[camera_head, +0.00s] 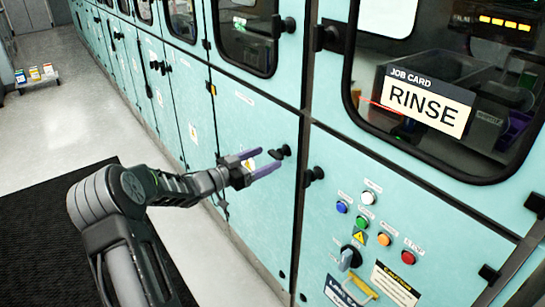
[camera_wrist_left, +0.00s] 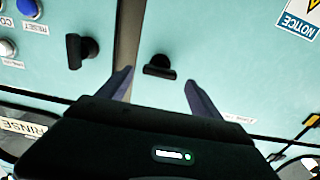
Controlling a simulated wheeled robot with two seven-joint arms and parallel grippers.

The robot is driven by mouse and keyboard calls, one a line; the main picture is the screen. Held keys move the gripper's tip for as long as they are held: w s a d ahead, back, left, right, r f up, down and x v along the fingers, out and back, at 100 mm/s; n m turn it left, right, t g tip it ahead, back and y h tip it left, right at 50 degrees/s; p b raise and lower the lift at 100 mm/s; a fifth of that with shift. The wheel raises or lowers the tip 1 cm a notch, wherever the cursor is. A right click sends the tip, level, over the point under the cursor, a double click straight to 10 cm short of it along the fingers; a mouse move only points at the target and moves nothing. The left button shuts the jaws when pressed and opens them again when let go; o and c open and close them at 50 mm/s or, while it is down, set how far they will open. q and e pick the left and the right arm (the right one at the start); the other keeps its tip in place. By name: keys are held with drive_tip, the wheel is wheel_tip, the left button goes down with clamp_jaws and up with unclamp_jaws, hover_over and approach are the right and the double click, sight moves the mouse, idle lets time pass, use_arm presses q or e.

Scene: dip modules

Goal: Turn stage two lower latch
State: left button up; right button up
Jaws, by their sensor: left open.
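A black lower latch (camera_head: 281,152) sticks out near the right edge of a teal lower door. My left gripper (camera_head: 268,160) is open in front of it, with its two purple fingers pointing at the door. In the left wrist view, the same latch (camera_wrist_left: 159,67) lies between the spread fingertips of the gripper (camera_wrist_left: 160,78), with space on both sides. The bar of the latch looks roughly crosswise to the line of the fingers. I cannot tell whether the fingers reach its depth. The stage label is too small to read. My right gripper is out of view.
A second black latch (camera_head: 314,175) sits just right, across the door seam; it also shows in the wrist view (camera_wrist_left: 82,50). Coloured buttons (camera_head: 369,197) are on the right panel. A RINSE job card (camera_head: 427,101) is above. Open floor (camera_head: 90,110) lies left.

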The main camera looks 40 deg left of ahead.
use_arm(q)
drive_tip(key=v, duration=0.3)
drive_tip(key=shift+s, duration=0.15)
idle(0.5)
